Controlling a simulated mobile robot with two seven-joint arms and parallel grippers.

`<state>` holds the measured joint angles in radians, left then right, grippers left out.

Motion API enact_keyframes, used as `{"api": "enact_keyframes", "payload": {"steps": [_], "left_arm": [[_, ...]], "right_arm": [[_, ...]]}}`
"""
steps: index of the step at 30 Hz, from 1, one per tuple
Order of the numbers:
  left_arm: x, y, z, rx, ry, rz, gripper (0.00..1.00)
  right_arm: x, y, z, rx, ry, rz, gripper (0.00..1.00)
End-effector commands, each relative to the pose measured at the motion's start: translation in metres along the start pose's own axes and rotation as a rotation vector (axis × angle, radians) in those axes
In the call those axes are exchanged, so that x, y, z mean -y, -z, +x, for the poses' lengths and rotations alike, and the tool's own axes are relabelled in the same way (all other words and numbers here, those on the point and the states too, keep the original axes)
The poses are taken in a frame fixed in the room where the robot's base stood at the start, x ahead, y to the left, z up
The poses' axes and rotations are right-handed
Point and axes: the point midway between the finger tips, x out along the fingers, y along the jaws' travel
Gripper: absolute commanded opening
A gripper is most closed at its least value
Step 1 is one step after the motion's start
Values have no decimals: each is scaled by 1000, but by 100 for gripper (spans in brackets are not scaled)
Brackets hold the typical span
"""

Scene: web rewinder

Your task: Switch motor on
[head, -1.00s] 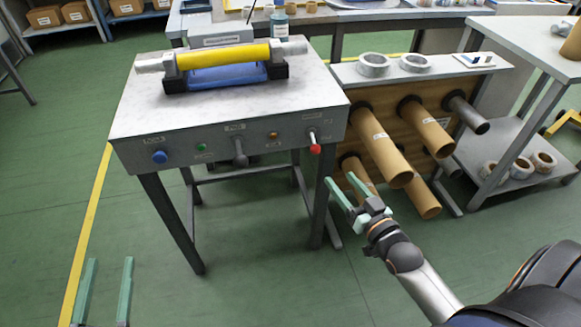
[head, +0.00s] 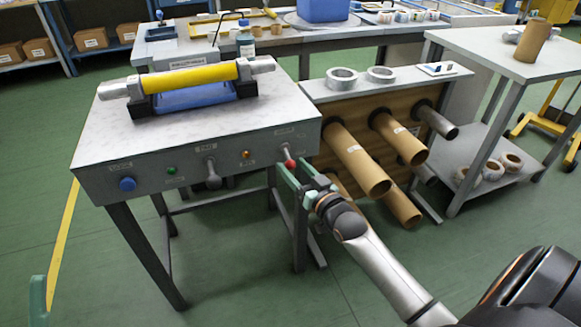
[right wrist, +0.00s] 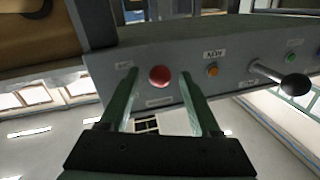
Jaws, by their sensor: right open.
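The rewinder's front panel (head: 225,170) carries a small lever with a red knob (head: 290,164) at its right end. A small label sits above it, too small to read. My right gripper (head: 294,180) is open at this knob. In the right wrist view the red knob (right wrist: 160,76) shows between the two green fingers, with gaps on both sides, so it is not gripped. My left gripper (head: 38,300) shows only as a green finger part at the bottom left edge.
A yellow roll (head: 190,76) lies on top. Cardboard tubes (head: 357,160) stick out close right of my right gripper.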

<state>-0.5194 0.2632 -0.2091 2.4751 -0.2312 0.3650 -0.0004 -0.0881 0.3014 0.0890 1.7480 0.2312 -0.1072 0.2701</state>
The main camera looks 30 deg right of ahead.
Motion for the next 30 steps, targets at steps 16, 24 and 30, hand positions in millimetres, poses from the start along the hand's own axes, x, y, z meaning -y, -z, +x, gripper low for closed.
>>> {"api": "enact_keyframes", "payload": {"steps": [16,24,30], "left_arm": [[0,31,1,-129,-11,36,56],[0,31,1,-129,-10,35,56],[0,31,1,-128,-10,35,56]], "right_arm": [[0,0,20,2,0,0,64],[0,0,20,1,0,0,38],[0,0,20,1,0,0,15]]}}
